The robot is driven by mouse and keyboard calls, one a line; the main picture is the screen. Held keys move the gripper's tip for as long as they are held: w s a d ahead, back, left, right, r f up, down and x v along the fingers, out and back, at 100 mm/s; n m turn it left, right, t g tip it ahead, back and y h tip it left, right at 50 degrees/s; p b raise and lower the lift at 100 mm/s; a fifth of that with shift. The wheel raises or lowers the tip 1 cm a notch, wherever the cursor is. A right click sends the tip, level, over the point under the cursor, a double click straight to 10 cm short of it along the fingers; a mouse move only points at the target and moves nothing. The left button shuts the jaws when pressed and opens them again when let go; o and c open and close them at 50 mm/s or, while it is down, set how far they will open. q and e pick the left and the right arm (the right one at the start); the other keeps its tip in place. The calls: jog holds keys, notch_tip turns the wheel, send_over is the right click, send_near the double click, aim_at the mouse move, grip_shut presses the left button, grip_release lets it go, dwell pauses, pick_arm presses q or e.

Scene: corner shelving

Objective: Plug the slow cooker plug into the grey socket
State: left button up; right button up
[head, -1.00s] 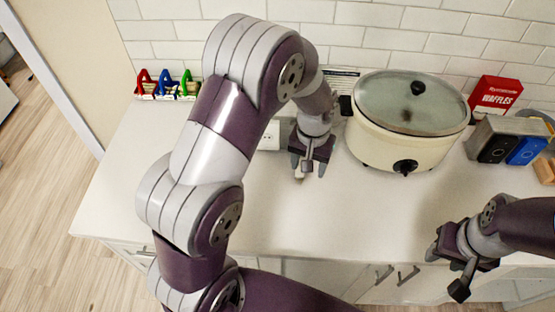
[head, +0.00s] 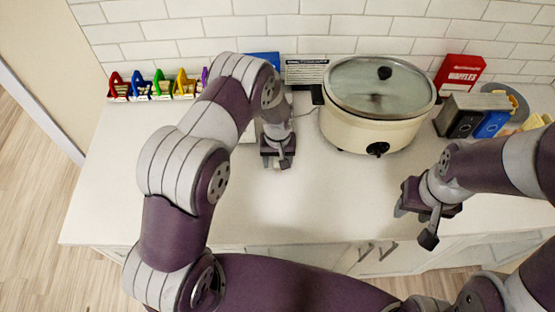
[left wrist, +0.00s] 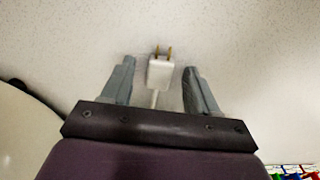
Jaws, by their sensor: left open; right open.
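The cream slow cooker (head: 372,128) with a glass lid stands at the back of the counter. In the left wrist view its white plug (left wrist: 160,72) lies between the fingers of my left gripper (left wrist: 159,75), prongs pointing away from the palm. The fingers are open, with a gap on each side of the plug. In the head view my left gripper (head: 278,162) is low over the counter, left of the cooker. A pale box (head: 248,134), possibly the grey socket, is mostly hidden behind my left arm. My right gripper (head: 416,226) is open and empty above the front counter edge.
A row of coloured letter-like stands (head: 150,86) is at the back left. A red waffles box (head: 460,75) and a metal toaster-like box (head: 470,114) stand right of the cooker. The white counter (head: 330,195) is clear in front.

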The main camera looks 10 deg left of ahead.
pick_arm(q)
jog(key=shift+w, duration=0.1)
jog(key=c, duration=0.5)
grip_shut()
